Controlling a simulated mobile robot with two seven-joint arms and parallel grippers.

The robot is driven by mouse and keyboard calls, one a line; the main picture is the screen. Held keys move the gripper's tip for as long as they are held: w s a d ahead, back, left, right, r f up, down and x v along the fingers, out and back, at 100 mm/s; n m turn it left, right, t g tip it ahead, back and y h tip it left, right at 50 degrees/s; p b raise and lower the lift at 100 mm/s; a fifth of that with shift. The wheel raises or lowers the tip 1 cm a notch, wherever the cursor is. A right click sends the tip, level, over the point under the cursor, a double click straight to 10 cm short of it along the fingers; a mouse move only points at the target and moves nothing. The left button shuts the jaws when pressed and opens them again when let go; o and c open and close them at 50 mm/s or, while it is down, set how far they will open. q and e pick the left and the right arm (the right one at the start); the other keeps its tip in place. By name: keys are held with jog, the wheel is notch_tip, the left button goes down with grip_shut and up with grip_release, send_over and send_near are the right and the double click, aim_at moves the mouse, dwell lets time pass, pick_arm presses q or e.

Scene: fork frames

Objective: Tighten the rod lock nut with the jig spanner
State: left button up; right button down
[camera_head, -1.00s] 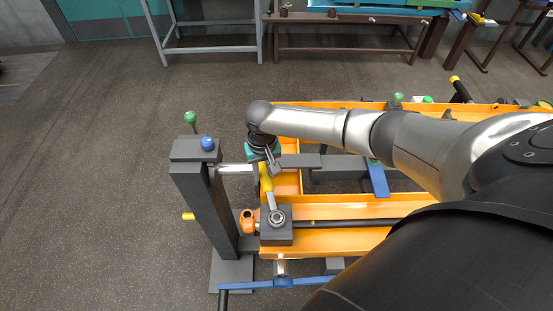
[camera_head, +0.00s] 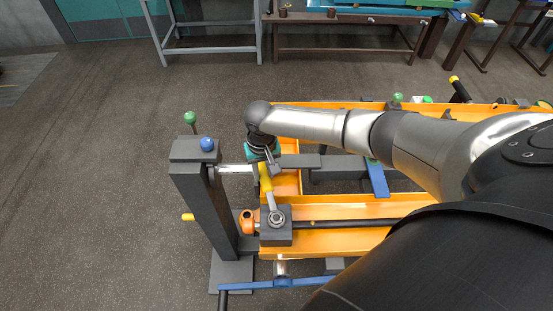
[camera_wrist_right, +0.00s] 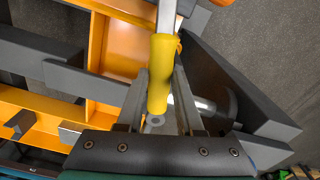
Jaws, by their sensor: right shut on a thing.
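The jig spanner has a yellow handle (camera_head: 264,176) and a bright metal shank. Its far end sits at the round metal nut (camera_head: 276,217) on a dark block (camera_head: 289,237) beside the orange tray. My right gripper (camera_head: 265,160) is shut on the yellow handle. In the right wrist view the handle (camera_wrist_right: 161,72) lies between the two grey fingers of my right gripper (camera_wrist_right: 160,85), and the shank runs out of the top edge. The nut is not visible there. How the spanner end fits the nut is too small to tell. My left gripper is not in view.
A dark post (camera_head: 205,205) with a blue knob (camera_head: 207,143) and a green knob (camera_head: 190,118) stands close to the left of my gripper. An orange knob (camera_head: 247,221) is beside the block. Blue bars (camera_head: 377,180) cross the orange frame (camera_head: 345,243). Floor at left is clear.

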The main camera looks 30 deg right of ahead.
jog(key=shift+s+d+m, duration=0.3)
jog(key=shift+d+m, duration=0.3)
jog(key=shift+s+d+m, duration=0.25)
jog(key=shift+d+m, duration=0.35)
jog(key=shift+d, duration=0.05)
jog(key=shift+s+d+m, duration=0.3)
jog(key=shift+d+m, duration=0.3)
jog(key=shift+s+d+m, duration=0.9)
jog(key=shift+d+m, duration=0.1)
jog(key=shift+m, duration=0.3)
jog(key=shift+s, duration=0.1)
jog(key=shift+s+d+m, duration=0.85)
jog(key=shift+s+m, duration=0.25)
jog(key=shift+m, duration=0.2)
jog(key=shift+s+d+m, duration=0.35)
jog(key=shift+s+m, duration=0.55)
jog(key=shift+s, duration=0.05)
jog(key=shift+s+d+m, duration=0.3)
jog(key=shift+s+m, duration=0.6)
jog(key=shift+s, duration=0.1)
